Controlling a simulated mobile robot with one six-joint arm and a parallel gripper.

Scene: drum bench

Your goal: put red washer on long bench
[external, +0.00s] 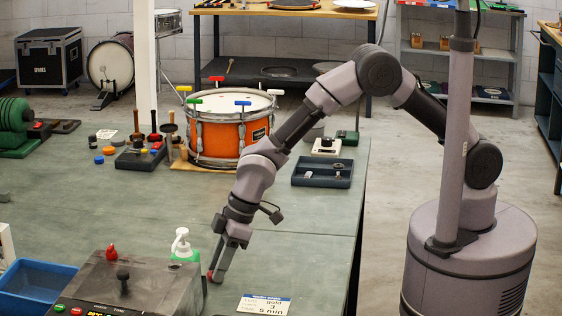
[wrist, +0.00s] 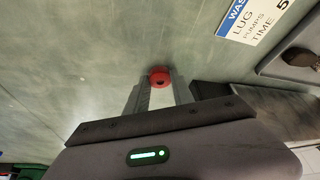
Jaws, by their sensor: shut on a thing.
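The red washer (wrist: 159,73) is held between the fingertips of my gripper (wrist: 158,88) in the wrist view. In the external view my gripper (external: 217,268) points down at the front of the green-topped bench (external: 110,220), and a bit of the red washer (external: 211,277) shows at its tips. The tips are shut on the washer, low over the bench top. I cannot tell whether the washer touches the surface. I take this green-topped bench to be the long bench.
A white-capped bottle (external: 181,245) and a grey control box (external: 130,285) stand just left of my gripper. A printed card (external: 264,305) lies to its right. An orange drum (external: 220,140) and a dark tray (external: 322,173) are farther back. The left middle is clear.

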